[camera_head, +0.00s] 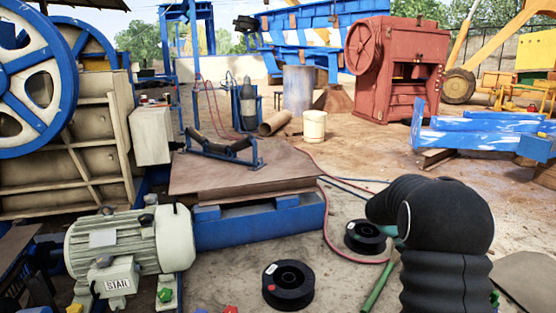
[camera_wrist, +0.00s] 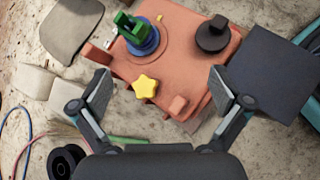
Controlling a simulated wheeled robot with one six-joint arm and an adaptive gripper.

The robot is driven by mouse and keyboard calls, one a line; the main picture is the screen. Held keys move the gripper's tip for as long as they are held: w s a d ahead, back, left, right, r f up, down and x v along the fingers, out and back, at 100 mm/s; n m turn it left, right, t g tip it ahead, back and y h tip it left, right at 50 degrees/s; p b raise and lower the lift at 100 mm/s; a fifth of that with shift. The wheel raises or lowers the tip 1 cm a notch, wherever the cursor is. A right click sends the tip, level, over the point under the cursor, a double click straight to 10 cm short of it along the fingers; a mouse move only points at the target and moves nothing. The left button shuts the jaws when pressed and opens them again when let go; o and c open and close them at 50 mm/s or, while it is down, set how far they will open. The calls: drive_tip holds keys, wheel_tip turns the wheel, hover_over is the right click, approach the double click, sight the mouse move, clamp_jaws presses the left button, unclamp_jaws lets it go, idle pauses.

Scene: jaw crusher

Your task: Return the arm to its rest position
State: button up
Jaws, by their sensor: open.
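My gripper (camera_wrist: 161,90) shows in the wrist view with its two fingers spread wide and nothing between them in its grasp. It hangs above an orange-red plate (camera_wrist: 182,62). A yellow star-shaped piece (camera_wrist: 145,86) lies on the plate's lower left part and appears between the fingers in the picture. A green and blue part (camera_wrist: 138,34) stands on the plate farther up, and a black round knob (camera_wrist: 212,36) is to its right. In the head view my black arm fills the lower right, and the fingers are hidden there.
In the head view, black spools (camera_head: 288,284) lie on the ground left of my arm. A pale green motor (camera_head: 128,241) and a blue-framed platform (camera_head: 262,222) stand farther left. A red jaw crusher (camera_head: 396,65) stands behind. Hoses cross the ground near the arm.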

drive_tip(key=s+a+r+m+t+y+p, duration=0.3)
drive_tip(key=s+a+r+m+t+y, duration=0.15)
drive_tip(key=s+a+r, duration=0.9)
drive_tip(key=s+a+r+m+t+y+p, duration=0.1)
drive_tip(key=s+a+m+t+y+p, duration=0.2)
drive_tip(key=s+a, duration=0.9)
drive_tip(key=shift+s+a+r+m+t+y, duration=0.25)
drive_tip(key=shift+a+m+t+y, duration=0.7)
drive_tip(key=shift+a+t, duration=0.25)
